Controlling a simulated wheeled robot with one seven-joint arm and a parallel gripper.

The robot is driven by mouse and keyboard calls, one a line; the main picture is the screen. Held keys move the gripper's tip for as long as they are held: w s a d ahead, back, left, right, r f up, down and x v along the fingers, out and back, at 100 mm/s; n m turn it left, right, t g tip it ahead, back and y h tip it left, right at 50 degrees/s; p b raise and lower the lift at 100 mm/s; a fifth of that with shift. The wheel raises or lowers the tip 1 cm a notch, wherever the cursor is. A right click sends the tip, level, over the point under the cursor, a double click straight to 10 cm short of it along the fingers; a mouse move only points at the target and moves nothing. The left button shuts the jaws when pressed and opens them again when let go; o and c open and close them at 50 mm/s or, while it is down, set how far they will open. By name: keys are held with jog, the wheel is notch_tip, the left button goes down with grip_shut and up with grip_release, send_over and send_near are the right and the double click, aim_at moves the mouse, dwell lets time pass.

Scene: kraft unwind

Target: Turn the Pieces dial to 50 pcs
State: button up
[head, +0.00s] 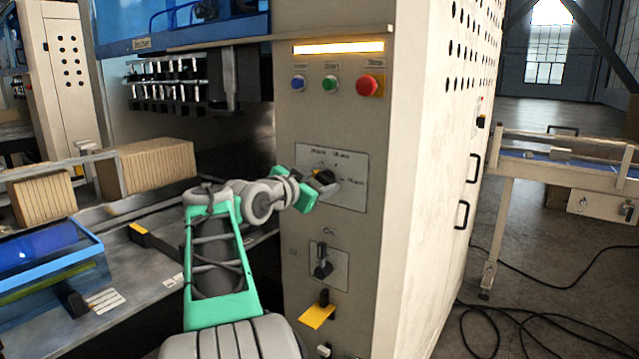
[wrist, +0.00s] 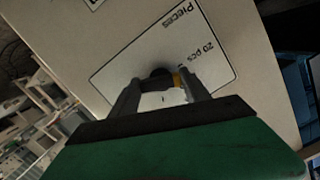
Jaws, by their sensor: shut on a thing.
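The Pieces dial is a dark knob (wrist: 158,73) with a yellow-orange mark at one side, on a white label plate (head: 350,192) on the machine's beige front panel. In the wrist view the plate (wrist: 217,62) reads "Pieces" and "20 pcs", seen turned; other markings are hidden. The head view's plate lettering is too small to read surely. My gripper (wrist: 160,84) has its two fingers on either side of the knob, shut on it. In the head view my gripper (head: 324,181) covers most of the dial, so its exact setting cannot be told.
Above the plate are blue (head: 298,83), green (head: 330,84) and red (head: 369,85) buttons under a lit strip. Below it is a black switch (head: 322,262) on its own plate, with a yellow tag (head: 318,315) lower down. Cardboard stacks (head: 155,166) stand at left.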

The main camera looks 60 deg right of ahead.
jog(key=shift+f+b, duration=0.15)
jog(key=shift+b, duration=0.35)
jog(key=shift+m+t+b, duration=0.5)
jog(key=shift+m+b, duration=1)
jog(key=shift+b, duration=1.25)
jog(key=shift+m+b, duration=0.4)
jog(key=shift+b, duration=0.2)
jog(key=shift+m+b, duration=0.4)
jog(key=shift+b, duration=0.3)
jog(key=shift+m+h+b, duration=0.5)
jog(key=shift+m+b, duration=1.1)
jog(key=shift+b, duration=0.9)
jog(key=shift+m+b, duration=0.4)
jog(key=shift+b, duration=0.1)
